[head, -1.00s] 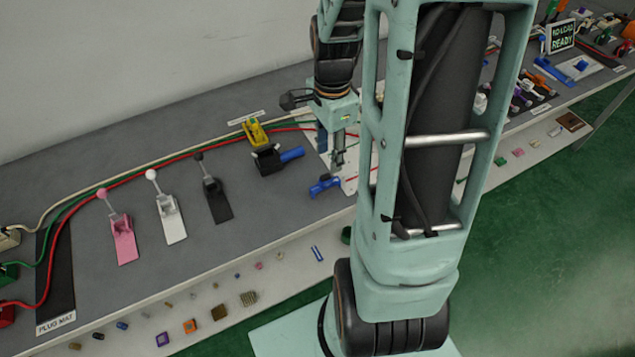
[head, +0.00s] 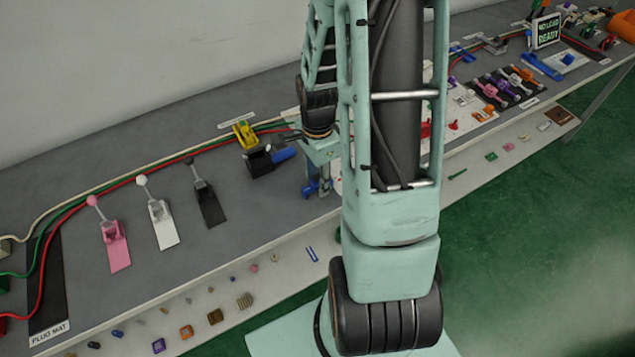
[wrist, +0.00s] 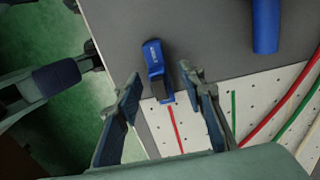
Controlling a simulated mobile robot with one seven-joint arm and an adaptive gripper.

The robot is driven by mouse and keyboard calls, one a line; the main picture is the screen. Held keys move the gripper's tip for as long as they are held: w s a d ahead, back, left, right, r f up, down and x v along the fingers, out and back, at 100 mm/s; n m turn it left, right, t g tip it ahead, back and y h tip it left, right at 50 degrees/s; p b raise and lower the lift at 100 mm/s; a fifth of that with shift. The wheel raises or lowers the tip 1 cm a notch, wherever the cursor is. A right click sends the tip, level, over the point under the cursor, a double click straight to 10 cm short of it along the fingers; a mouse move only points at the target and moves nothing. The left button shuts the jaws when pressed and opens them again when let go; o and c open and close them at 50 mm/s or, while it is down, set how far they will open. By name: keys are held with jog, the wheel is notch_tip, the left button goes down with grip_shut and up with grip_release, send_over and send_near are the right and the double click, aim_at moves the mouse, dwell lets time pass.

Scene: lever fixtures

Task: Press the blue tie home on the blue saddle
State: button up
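A small blue fixture with a dark middle part (wrist: 155,62) stands at the edge of the white perforated board in the wrist view. It has a blue upper piece with pale lettering and a blue side arm. I cannot tell clearly which part is the tie and which the saddle. In the head view the blue fixture (head: 311,188) is partly hidden by my gripper (head: 322,184). In the wrist view my gripper (wrist: 162,78) is open, with one finger on each side of the fixture's near end.
A blue handle (wrist: 265,25) lies at the upper right of the wrist view, part of a black fixture (head: 262,164) in the head view. Red, green and white cables run along the bench. Pink (head: 113,245), white (head: 160,225) and black (head: 208,205) levers stand to the left.

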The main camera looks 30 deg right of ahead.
jog(key=shift+f, duration=0.15)
jog(key=c, duration=0.9)
